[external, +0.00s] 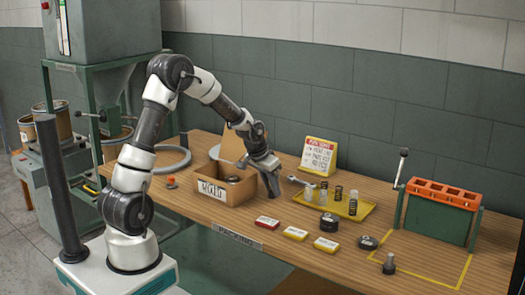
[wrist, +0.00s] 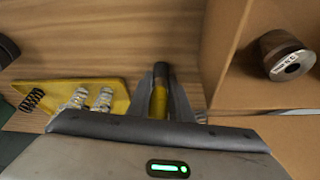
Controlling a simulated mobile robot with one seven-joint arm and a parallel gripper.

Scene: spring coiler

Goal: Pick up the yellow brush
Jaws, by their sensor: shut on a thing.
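The yellow brush (wrist: 158,103) is between the two fingers of my gripper (wrist: 163,92) in the wrist view. Its yellow part and a dark end show; the rest is hidden behind the gripper body. My gripper is shut on it. In the external view my gripper (external: 273,190) points down at the wooden table (external: 255,228), just right of the cardboard box. I cannot make out the brush there, nor tell whether it touches the table.
The cardboard box (external: 237,192) with a dark spool (wrist: 287,58) stands close beside my gripper. A yellow tray (external: 357,214) with springs lies to the right. A sign (external: 319,155) stands behind.

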